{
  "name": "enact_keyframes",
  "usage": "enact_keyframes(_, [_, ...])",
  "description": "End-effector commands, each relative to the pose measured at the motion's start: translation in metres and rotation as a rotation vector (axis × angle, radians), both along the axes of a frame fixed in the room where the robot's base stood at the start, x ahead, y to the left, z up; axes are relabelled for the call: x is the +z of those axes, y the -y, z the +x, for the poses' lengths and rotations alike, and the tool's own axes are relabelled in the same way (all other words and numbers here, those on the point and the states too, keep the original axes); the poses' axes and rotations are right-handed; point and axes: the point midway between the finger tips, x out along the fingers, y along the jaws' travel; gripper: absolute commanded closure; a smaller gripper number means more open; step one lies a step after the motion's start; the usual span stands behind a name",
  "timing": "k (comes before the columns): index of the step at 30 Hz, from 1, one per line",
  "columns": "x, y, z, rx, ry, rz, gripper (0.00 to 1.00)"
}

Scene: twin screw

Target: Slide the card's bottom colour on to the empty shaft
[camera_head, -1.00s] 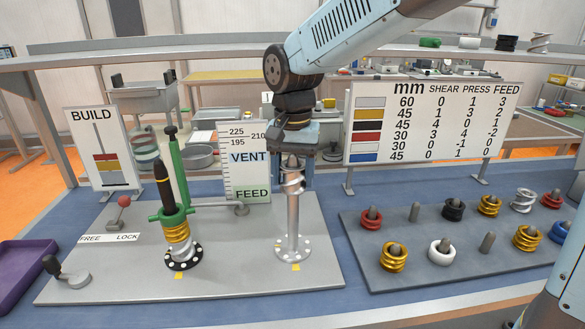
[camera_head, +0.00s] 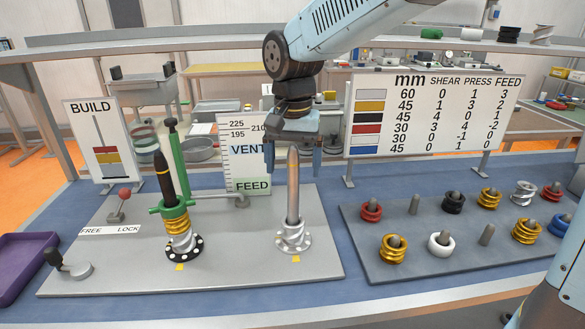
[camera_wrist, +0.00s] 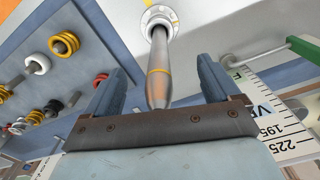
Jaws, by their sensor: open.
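A rack (camera_head: 463,262) at right holds red, black, gold, silver, white and blue elements, plus bare pegs. A chart (camera_head: 432,115) and the VENT/FEED gauge (camera_head: 246,155) stand behind. Levers (camera_head: 120,205) and a purple tray (camera_head: 25,262) are at left.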

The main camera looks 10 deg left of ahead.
Motion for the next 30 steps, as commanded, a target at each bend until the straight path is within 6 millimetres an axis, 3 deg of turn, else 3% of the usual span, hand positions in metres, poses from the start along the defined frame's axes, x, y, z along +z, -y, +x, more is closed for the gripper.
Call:
enact_keyframes(16, [0.101, 0.0, 0.0, -0.001, 0.002, 0.002, 0.11])
enact_keyframes(22, [0.118, 0.0, 0.0, 0.0, 0.001, 0.001, 0.11])
enact_keyframes(30, [0.122, 0.0, 0.0, -0.001, 0.0, 0.0, 0.11])
